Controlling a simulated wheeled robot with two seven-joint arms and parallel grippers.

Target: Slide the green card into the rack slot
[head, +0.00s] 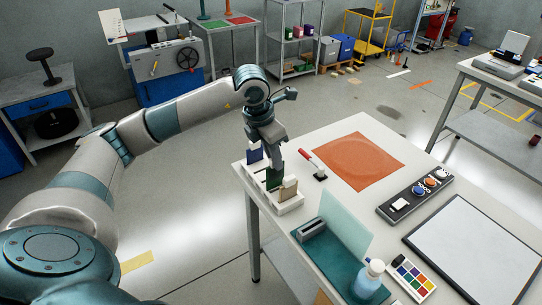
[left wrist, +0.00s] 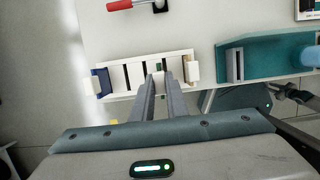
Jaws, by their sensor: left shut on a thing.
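The white rack (head: 290,206) stands at the table's left corner, with several dark slots across it in the left wrist view (left wrist: 134,88). A dark blue card (head: 255,155) stands upright at its far end, also in the left wrist view (left wrist: 100,83). A cream card (head: 288,191) stands at the near end. My left gripper (head: 275,166) points down over the rack, shut on the green card (head: 273,180). The card is upright between the other two; I cannot tell whether its lower edge is inside a slot. Its edge barely shows in the left wrist view (left wrist: 158,67), between the fingers (left wrist: 162,82).
A red-handled tool (head: 313,165) and an orange mat (head: 358,162) lie beyond the rack. A teal stand with a clear panel (head: 345,238), a spray bottle (head: 370,280) and a button box (head: 415,195) are on the same table.

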